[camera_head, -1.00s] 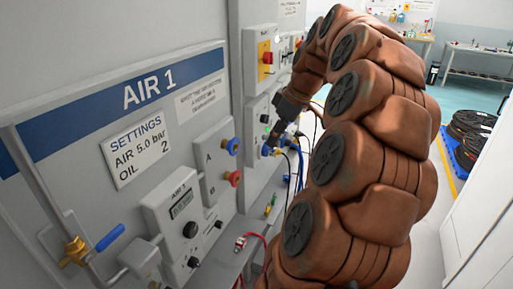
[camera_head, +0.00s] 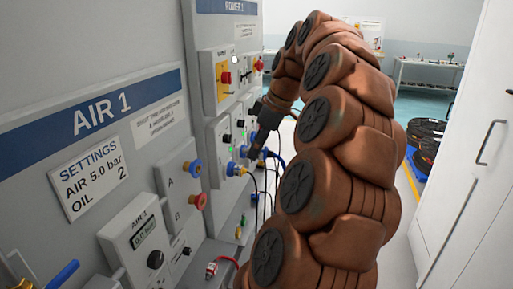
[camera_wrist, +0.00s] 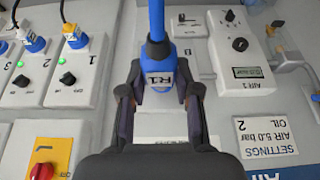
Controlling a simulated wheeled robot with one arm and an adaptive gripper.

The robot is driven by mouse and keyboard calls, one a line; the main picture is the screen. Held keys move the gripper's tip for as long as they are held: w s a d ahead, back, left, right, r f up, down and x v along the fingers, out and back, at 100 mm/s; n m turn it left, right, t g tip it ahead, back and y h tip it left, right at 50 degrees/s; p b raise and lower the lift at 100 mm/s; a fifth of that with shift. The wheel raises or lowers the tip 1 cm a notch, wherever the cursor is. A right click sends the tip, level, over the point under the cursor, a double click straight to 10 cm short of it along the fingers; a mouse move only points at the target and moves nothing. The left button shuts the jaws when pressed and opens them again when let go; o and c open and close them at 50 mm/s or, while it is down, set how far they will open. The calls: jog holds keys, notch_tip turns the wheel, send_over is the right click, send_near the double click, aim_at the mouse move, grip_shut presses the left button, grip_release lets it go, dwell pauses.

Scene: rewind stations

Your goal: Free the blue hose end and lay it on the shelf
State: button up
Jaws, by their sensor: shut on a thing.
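In the wrist view my gripper (camera_wrist: 160,98) is shut on the blue hose end (camera_wrist: 160,66), a blue fitting with an R1 label. Its blue hose (camera_wrist: 156,22) runs up and out of the frame. Whether its far face touches the panel is hidden. In the head view my gripper (camera_head: 254,153) is in front of the panels, right of the blue port A (camera_head: 194,169) and near a plugged-in blue connector (camera_head: 236,169). The held end is hard to make out there.
The red port B (camera_head: 198,201) is below A. A red fitting with a red hose (camera_head: 211,269) is low beside the panels. Black cables hang near my gripper. A white cabinet (camera_head: 470,160) stands at the right, with black coils (camera_head: 427,135) beyond. The floor between is clear.

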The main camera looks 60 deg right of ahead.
aim_at(271, 150)
grip_shut()
jog(key=shift+s+d+b, duration=0.25)
jog(key=shift+s+b, duration=0.2)
jog(key=shift+s, duration=0.3)
jog(key=shift+s+d+b, duration=0.2)
jog(key=shift+s+b, duration=0.2)
jog(key=shift+s, duration=0.35)
dwell(0.8)
jog(key=shift+s+d, duration=0.1)
jog(key=shift+s, duration=0.2)
jog(key=s, duration=0.1)
jog(key=s+d, duration=0.1)
jog(key=s, duration=0.1)
jog(key=s+b, duration=0.1)
jog(key=s, duration=0.1)
jog(key=shift+d, duration=0.25)
dwell(0.3)
dwell(0.4)
